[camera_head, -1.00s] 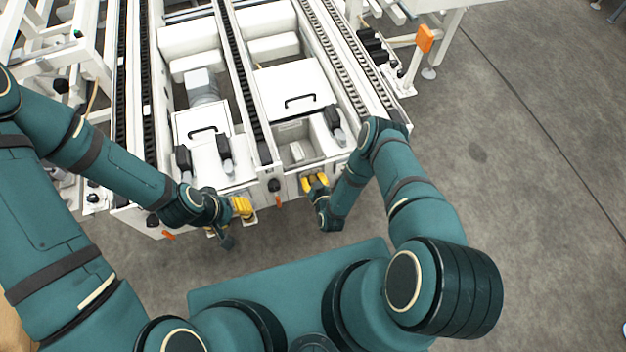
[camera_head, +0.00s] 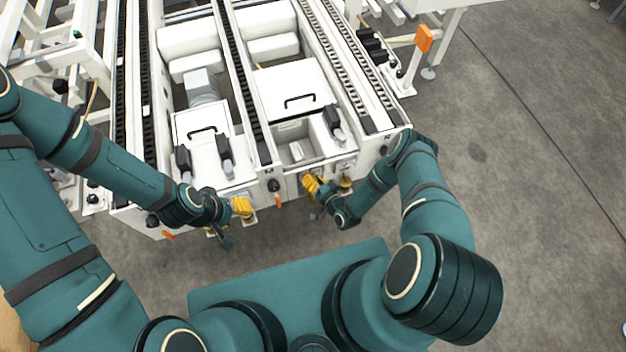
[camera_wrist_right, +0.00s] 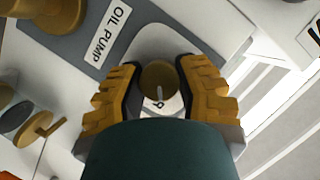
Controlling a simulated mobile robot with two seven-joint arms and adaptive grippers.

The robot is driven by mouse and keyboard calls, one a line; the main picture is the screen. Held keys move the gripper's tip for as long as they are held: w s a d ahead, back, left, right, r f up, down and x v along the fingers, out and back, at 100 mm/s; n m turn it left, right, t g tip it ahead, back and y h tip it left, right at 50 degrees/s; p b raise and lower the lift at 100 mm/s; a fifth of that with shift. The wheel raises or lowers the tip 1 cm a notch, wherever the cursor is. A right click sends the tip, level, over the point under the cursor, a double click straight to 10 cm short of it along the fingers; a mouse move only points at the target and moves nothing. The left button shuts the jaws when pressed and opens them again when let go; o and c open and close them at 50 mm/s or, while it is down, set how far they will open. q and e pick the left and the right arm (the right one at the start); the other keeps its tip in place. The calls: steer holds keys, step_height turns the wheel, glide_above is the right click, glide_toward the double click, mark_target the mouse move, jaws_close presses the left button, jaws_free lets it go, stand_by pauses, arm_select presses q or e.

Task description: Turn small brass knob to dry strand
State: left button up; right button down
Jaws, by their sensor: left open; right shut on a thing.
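The small brass knob (camera_wrist_right: 160,80) is round with a pale pointer line and sits on a white panel in the right wrist view. My right gripper (camera_wrist_right: 166,90) has its yellow ribbed fingers on both sides of the knob, shut on it. A label below the knob is mostly hidden by my wrist. In the head view my right gripper (camera_head: 313,187) is at the front face of the white machine. My left gripper (camera_head: 242,207) is open by the machine's front, further left.
An "OIL PUMP" label (camera_wrist_right: 112,33) is beside the knob, with a larger brass knob (camera_wrist_right: 50,12) at the upper left and other brass fittings (camera_wrist_right: 40,128) at the left. The white machine (camera_head: 290,80) has chain tracks and handled lids. Grey floor (camera_head: 540,200) is clear at right.

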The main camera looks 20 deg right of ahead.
steer(key=shift+w+m+y, duration=0.1)
steer(key=shift+m+y, duration=0.3)
steer(key=shift+m, duration=0.2)
steer(key=c, duration=0.6)
jaws_free()
step_height(320, 180, up, 10)
steer(key=shift+r, duration=0.1)
stand_by(0.3)
